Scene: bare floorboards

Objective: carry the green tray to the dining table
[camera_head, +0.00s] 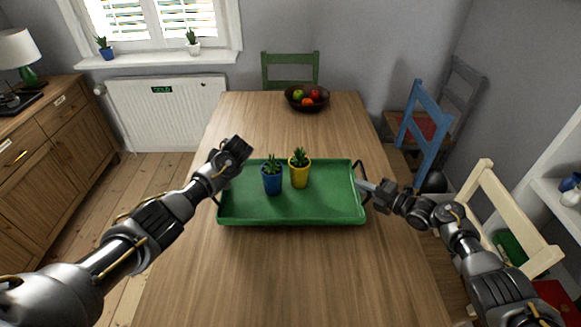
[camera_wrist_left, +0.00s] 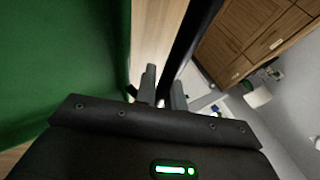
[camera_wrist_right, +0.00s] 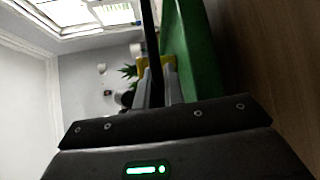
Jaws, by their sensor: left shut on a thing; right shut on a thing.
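The green tray (camera_head: 310,207) is level over the near-middle of the wooden dining table (camera_head: 255,122); I cannot tell whether it touches the top. A blue pot with a plant (camera_head: 272,180) and a yellow pot with a plant (camera_head: 300,172) stand upright on it. My right gripper (camera_head: 368,187) is shut on the tray's dark right handle, which also shows in the right wrist view (camera_wrist_right: 150,40). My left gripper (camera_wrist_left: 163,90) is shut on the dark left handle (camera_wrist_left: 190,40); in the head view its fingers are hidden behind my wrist.
A fruit bowl (camera_head: 307,98) stands at the table's far end, before a green chair (camera_head: 290,70). A blue chair (camera_head: 424,125) and a cream chair (camera_head: 515,220) stand along the right side. A wooden sideboard (camera_head: 40,135) is at left. The table between tray and bowl is clear.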

